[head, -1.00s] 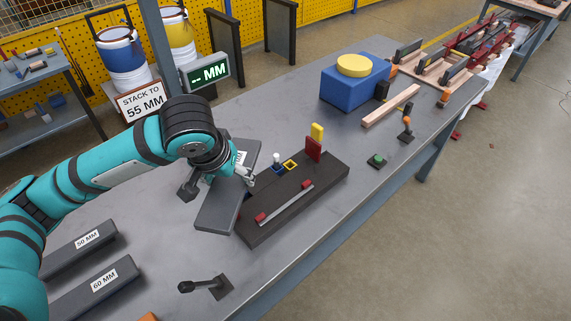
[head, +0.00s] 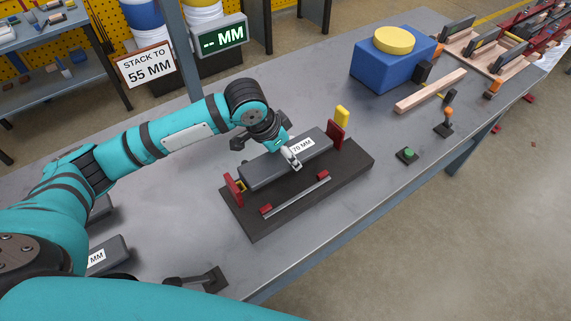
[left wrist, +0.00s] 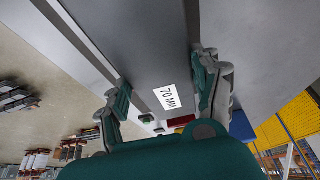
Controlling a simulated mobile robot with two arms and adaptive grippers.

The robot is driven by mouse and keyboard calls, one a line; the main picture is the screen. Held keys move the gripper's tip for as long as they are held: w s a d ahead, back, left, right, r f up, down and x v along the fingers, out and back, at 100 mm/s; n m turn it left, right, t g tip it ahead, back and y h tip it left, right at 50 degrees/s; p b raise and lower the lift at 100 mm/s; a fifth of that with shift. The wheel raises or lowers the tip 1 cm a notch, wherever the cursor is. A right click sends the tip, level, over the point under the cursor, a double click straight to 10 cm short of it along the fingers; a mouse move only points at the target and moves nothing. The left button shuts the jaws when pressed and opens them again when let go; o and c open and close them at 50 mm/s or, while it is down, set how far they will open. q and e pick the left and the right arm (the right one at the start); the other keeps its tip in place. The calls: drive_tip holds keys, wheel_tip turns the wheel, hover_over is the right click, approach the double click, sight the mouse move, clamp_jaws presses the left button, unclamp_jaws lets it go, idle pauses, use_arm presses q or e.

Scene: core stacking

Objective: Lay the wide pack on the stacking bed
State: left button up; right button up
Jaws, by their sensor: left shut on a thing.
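The wide pack is a long grey block labelled 70 MM (head: 262,170); it lies along the dark stacking bed (head: 342,176), between the red stop (head: 233,190) at its left end and the taller red stop (head: 338,134) at its right end. I cannot tell whether it rests on the bed or is just above it. My left gripper (head: 290,154) is shut across the pack's middle, next to the label. In the left wrist view both fingers flank the pack (left wrist: 145,45) around the label. My right gripper is not in view.
A gauge display (head: 220,36) reads "-- MM" beside a sign (head: 146,64) saying "STACK TO 55 MM". Another grey pack (head: 112,256) lies at lower left, partly hidden by my arm.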

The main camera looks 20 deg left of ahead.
sight(285, 165)
use_arm(q)
drive_tip(key=shift+s+f, duration=0.1)
drive_tip(key=shift+f, duration=0.85)
wheel_tip(285, 165, down, 2)
drive_tip(key=shift+f, duration=0.4)
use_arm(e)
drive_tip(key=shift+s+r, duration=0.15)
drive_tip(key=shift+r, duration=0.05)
use_arm(q)
drive_tip(key=shift+f, duration=0.15)
drive_tip(key=o, duration=1.2)
drive_tip(key=shift+f, duration=0.2)
drive_tip(key=o, duration=0.5)
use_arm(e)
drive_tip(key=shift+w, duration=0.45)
